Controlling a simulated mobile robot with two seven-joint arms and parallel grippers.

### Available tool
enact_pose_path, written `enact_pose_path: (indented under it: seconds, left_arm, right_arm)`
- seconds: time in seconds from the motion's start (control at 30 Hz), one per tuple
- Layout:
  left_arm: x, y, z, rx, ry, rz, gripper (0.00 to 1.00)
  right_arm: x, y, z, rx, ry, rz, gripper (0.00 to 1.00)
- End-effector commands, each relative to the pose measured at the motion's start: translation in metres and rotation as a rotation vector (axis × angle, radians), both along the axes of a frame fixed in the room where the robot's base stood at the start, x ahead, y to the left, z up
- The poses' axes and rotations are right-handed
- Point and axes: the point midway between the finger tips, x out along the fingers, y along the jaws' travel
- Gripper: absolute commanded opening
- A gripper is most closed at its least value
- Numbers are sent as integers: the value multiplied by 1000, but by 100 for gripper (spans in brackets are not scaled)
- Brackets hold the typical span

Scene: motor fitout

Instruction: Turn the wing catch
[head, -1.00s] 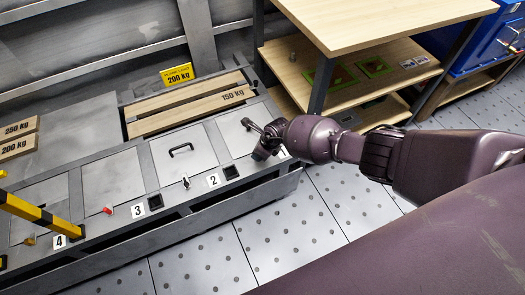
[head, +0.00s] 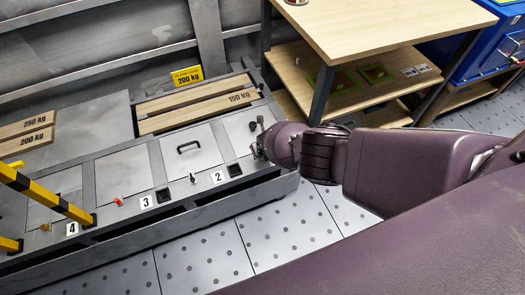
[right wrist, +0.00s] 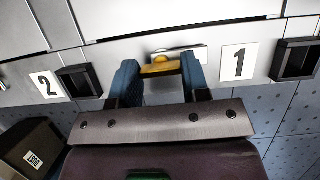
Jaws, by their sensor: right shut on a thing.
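A yellow wing catch (right wrist: 160,67) sits on the grey front ledge beside the label 1 in the right wrist view. A pale metal plate shows just behind it. My right gripper (right wrist: 161,78) has its blue-padded fingers on both sides of the catch and is shut on it. In the head view my right gripper (head: 259,150) is at the ledge below the rightmost panel (head: 240,133), and hides the catch and label 1. My left gripper is not in view.
Black square sockets line the ledge. A wooden shelf table (head: 385,30) stands at the right.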

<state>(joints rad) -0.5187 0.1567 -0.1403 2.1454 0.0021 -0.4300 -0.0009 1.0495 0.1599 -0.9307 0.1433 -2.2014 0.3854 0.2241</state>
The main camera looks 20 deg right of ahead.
Motion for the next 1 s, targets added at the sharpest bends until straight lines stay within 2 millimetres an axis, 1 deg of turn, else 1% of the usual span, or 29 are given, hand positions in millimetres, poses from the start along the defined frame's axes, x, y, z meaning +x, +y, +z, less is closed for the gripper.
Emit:
enact_pose_path:
  seconds: [0.23, 0.6, 0.63, 0.77, 1.0]
  left_arm:
    - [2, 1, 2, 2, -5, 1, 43]
    - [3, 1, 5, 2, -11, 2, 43]
    - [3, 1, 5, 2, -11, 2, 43]
    - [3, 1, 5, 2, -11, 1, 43]
    - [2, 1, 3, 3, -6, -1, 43]
  right_arm:
    - [0, 1, 0, 1, -2, -33, 19]
    - [0, 1, 0, 2, -1, -36, 19]
    - [0, 1, 0, 2, -1, -36, 47]
    - [0, 0, 0, 2, -1, -35, 67]
    - [0, 0, 0, 0, -1, -35, 68]
